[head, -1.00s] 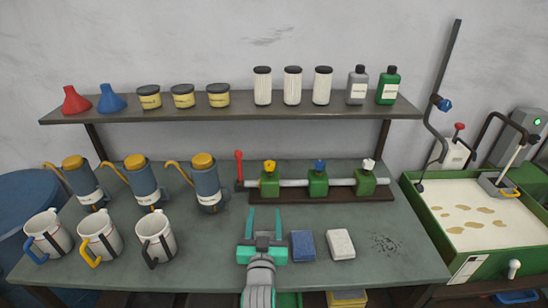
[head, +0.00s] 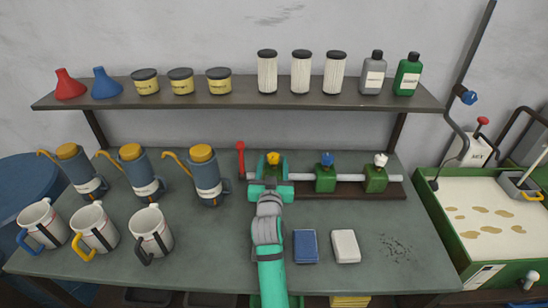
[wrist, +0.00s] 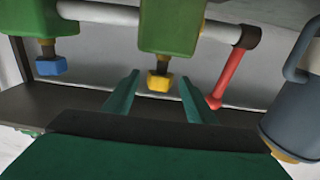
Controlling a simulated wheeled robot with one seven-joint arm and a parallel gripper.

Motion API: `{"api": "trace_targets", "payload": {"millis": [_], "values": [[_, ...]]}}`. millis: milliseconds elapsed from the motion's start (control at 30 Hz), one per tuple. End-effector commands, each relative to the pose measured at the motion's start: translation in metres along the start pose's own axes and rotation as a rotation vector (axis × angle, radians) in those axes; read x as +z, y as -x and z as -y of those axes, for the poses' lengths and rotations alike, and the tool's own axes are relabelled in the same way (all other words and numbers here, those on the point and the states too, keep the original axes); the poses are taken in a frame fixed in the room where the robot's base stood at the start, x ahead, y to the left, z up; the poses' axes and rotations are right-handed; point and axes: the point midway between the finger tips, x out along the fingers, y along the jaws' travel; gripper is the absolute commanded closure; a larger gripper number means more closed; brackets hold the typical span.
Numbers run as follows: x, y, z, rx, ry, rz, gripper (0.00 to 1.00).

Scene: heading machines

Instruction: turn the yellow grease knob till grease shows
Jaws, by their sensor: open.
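The yellow grease knob (head: 273,158) sits on top of the leftmost green block on a pipe manifold at the back of the bench. In the wrist view, the knob (wrist: 159,81) hangs on a short stem from its green block (wrist: 168,25), as that view is upside down. My gripper (head: 271,166) is open, with one teal finger on each side of the knob. In the wrist view a gap shows between the knob and each finger. In the head view my gripper hides most of the knob's green block.
A blue knob (head: 327,157) and a white knob (head: 380,159) top the blocks to the right. A red lever (head: 240,158) stands close on the left. Oil cans (head: 207,176) stand left of it. A shelf (head: 200,102) runs above. A blue block (head: 305,246) and white block (head: 346,246) lie in front.

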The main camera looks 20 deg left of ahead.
Motion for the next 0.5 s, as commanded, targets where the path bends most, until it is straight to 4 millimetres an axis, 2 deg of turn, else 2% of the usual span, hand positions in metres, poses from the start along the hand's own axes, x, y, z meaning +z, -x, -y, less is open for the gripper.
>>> {"api": "trace_targets", "payload": {"millis": [200,500], "values": [[0.000,-0.026,-0.001,0.002,0.000,0.000,0.49],[0.000,-0.034,-0.003,0.003,-0.001,0.000,0.49]]}}
